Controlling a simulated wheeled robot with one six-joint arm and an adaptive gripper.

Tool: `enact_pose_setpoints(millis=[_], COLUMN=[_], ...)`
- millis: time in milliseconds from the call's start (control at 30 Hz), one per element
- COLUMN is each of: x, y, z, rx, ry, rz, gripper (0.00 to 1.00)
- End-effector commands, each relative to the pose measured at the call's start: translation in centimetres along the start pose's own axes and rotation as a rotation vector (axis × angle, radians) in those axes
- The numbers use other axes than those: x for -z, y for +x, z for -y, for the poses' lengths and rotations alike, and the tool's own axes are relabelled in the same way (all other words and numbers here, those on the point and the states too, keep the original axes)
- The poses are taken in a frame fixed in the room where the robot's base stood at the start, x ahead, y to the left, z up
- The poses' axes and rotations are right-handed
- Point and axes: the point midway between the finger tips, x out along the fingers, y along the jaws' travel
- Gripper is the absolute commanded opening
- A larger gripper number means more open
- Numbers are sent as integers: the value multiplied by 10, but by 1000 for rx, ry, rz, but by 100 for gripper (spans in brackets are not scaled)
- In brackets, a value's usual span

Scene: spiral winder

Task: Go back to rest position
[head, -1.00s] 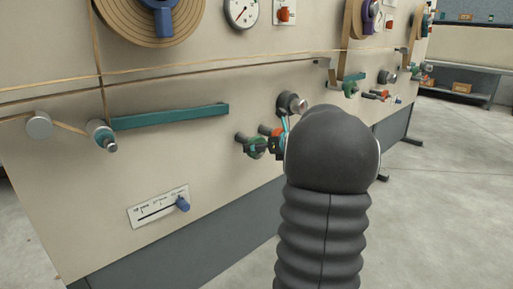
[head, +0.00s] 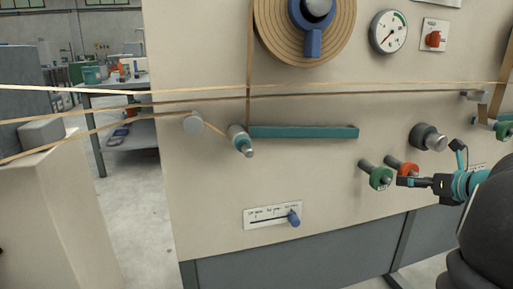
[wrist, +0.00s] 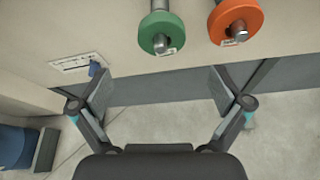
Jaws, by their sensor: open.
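My gripper (head: 406,181) is at the right of the head view, in front of the machine's beige panel (head: 330,190). Its black fingers point left. In the wrist view, my gripper (wrist: 161,90) has its two fingers spread wide with nothing between them. A green ring on a metal pin (wrist: 160,33) and an orange ring on a pin (wrist: 236,22) lie beyond the fingers, apart from them. The green ring (head: 380,178) and orange ring (head: 403,167) also show close to the fingertips in the head view. My dark arm covers the lower right corner.
A slider with a blue knob (head: 293,217) is low on the panel. A teal bar (head: 303,132) and rollers sit above it, with tan strands running across. A beige stand (head: 55,215) is at the left. Grey floor is open between stand and panel.

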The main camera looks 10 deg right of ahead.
Motion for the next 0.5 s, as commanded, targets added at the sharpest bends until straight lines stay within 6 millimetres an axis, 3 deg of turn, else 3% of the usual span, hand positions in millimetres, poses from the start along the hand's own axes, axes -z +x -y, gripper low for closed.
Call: enact_pose_setpoints(millis=[67,167,333,500], x=[-2,0,19,53], y=[4,14,25,13], z=[-14,-52,-156,-249], rx=[-15,-58,-203,-385], ry=[-45,-181,-617,-1124], rz=[-19,-80,-235,-352], gripper=[100,100,100,100])
